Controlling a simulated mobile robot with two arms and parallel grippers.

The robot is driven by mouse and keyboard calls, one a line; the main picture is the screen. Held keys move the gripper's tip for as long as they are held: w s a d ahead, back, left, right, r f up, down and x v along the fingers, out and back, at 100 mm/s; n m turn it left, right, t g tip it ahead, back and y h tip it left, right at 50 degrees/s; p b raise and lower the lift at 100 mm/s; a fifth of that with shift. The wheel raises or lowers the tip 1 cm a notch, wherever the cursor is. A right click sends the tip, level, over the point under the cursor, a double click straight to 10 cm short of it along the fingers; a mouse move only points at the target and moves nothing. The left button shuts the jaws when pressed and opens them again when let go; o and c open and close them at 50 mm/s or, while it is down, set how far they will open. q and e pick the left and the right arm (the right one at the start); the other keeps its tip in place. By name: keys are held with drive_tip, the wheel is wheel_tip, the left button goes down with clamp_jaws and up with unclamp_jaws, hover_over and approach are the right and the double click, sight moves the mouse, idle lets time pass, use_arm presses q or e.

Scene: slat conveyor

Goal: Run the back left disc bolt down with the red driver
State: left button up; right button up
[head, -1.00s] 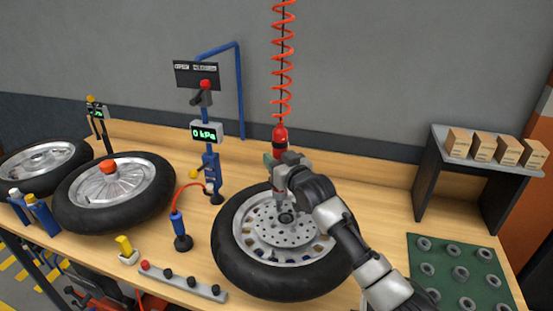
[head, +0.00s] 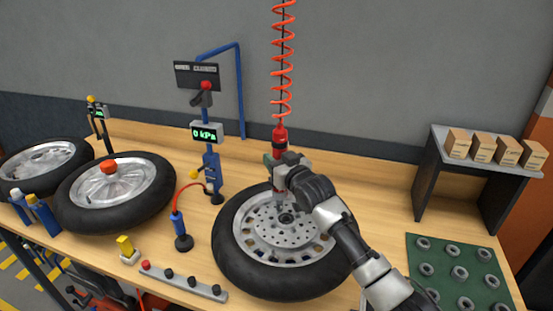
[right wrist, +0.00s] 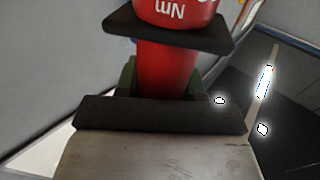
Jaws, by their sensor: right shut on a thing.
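The red driver (head: 280,139) hangs upright from a coiled red hose, and my right gripper (head: 277,171) is shut on it. In the right wrist view the driver's red body (right wrist: 168,68) stands between the dark jaws. The driver's lower end is over the back left part of the brake disc (head: 290,233), on the wheel (head: 238,263) lying flat on the bench. The gripper and driver hide the back left bolt, so I cannot tell whether the tip touches it. My left gripper is not in view.
A bolt strip (head: 182,282) lies at the front, left of the wheel. An air gauge stand (head: 207,132) and a blue inflator (head: 180,232) stand left. Two more wheels (head: 150,207) lie further left. A green mat (head: 440,247) with several rings and a box shelf (head: 432,148) are right.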

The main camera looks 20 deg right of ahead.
sight(276, 136)
drive_tip(key=shift+r+p, duration=0.7)
drive_tip(key=shift+r, duration=0.05)
drive_tip(key=shift+r+p, duration=2.2)
drive_tip(key=shift+r, duration=0.45)
